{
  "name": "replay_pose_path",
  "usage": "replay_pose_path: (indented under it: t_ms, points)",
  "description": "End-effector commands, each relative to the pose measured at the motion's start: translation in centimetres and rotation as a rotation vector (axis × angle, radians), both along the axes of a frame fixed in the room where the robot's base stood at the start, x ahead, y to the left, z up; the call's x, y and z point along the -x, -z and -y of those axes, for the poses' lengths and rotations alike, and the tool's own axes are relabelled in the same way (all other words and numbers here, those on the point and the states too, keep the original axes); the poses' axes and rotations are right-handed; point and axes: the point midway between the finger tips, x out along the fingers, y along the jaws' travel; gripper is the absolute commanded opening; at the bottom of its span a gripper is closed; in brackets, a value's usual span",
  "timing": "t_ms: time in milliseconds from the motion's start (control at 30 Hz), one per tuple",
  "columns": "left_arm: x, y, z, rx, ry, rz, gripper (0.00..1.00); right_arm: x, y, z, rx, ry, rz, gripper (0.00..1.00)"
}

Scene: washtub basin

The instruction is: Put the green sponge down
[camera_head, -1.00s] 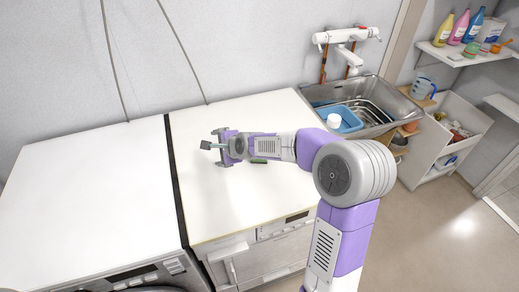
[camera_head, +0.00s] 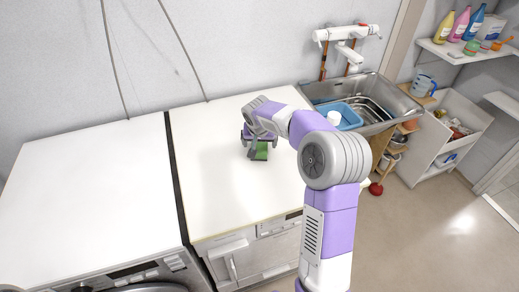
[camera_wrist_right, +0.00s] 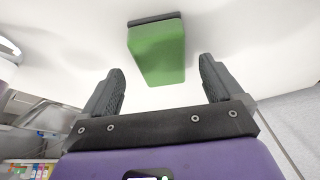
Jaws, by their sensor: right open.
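The green sponge (camera_head: 261,151) with a dark side is on the white top of the right-hand cabinet. In the right wrist view the sponge (camera_wrist_right: 158,52) shows just beyond the fingertips, between their lines. My right gripper (camera_head: 256,148) is right at the sponge in the head view. In the wrist view its two dark fingers (camera_wrist_right: 162,78) stand apart with a gap between them, and neither touches the sponge. My left gripper is not in view.
A metal sink (camera_head: 385,98) with a blue basin (camera_head: 349,117) lies to the right of the cabinet top (camera_head: 215,190). Another white top (camera_head: 95,200), above a washing machine, is at the left. Both tops are largely clear. A shelf (camera_head: 462,52) holds bottles.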

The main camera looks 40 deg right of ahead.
Motion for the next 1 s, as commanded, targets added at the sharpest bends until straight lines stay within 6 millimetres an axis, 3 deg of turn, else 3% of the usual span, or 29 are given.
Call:
replay_pose_path:
  t_ms: [200, 433, 800, 867, 1000]
  points:
    - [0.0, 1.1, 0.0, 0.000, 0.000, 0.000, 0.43, -1.1, 3.2, 0.7, -0.001, 0.001, -0.002, 0.94]
    - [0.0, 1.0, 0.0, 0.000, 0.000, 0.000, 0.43, -1.2, 3.3, 0.8, -0.001, 0.001, 0.001, 0.94]
    - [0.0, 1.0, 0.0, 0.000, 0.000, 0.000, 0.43, -1.2, 3.3, 0.8, -0.001, 0.001, 0.001, 0.39]
    - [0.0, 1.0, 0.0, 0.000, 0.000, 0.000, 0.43, -1.2, 3.2, 0.7, -0.001, 0.001, 0.001, 0.34]
    - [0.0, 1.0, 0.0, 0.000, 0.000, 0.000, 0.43, -1.2, 3.2, 0.8, -0.001, 0.001, 0.001, 0.34]
